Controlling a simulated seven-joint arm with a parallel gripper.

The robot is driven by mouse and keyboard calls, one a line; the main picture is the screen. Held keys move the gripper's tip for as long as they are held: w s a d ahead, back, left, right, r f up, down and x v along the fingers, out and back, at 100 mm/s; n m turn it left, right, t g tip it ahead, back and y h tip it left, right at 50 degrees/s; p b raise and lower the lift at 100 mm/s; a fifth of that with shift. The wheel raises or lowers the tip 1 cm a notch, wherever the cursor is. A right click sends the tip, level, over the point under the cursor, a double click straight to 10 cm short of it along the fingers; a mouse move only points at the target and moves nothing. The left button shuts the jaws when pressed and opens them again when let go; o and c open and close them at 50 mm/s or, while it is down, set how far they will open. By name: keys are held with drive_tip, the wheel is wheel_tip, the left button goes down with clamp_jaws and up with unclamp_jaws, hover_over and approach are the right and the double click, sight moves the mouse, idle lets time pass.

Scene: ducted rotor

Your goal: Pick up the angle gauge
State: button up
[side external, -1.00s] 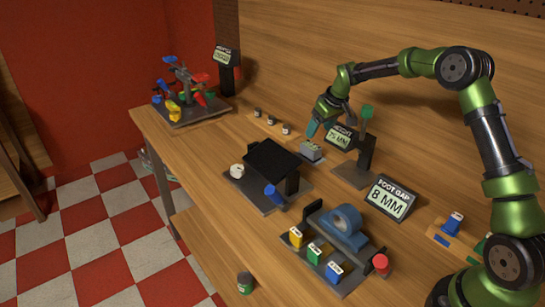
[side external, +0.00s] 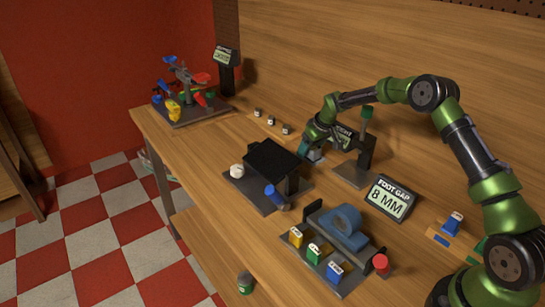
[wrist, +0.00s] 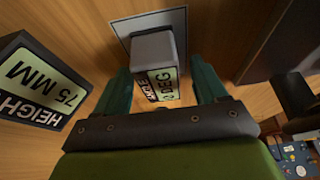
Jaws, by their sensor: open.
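The angle gauge is a small grey block with a pale display reading in DEG, on a light grey plate. In the wrist view the gauge (wrist: 158,52) lies between the two teal fingers of my gripper (wrist: 161,68), which is open, with a finger on either side. I cannot tell whether the fingers touch it. In the side view my gripper (side external: 307,148) is down at the gauge (side external: 316,157) and hides most of it.
A height stand (side external: 362,160) is close to the right of my gripper; its 75 MM display (wrist: 42,85) shows in the wrist view. A black-topped fixture (side external: 271,159) stands at the front left. A foot gap display (side external: 390,198) stands to the right. Small canisters (side external: 272,120) stand behind.

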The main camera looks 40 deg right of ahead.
drive_tip(key=c, duration=1.1)
drive_tip(key=shift+c, duration=0.2)
drive_tip(key=shift+r, duration=0.15)
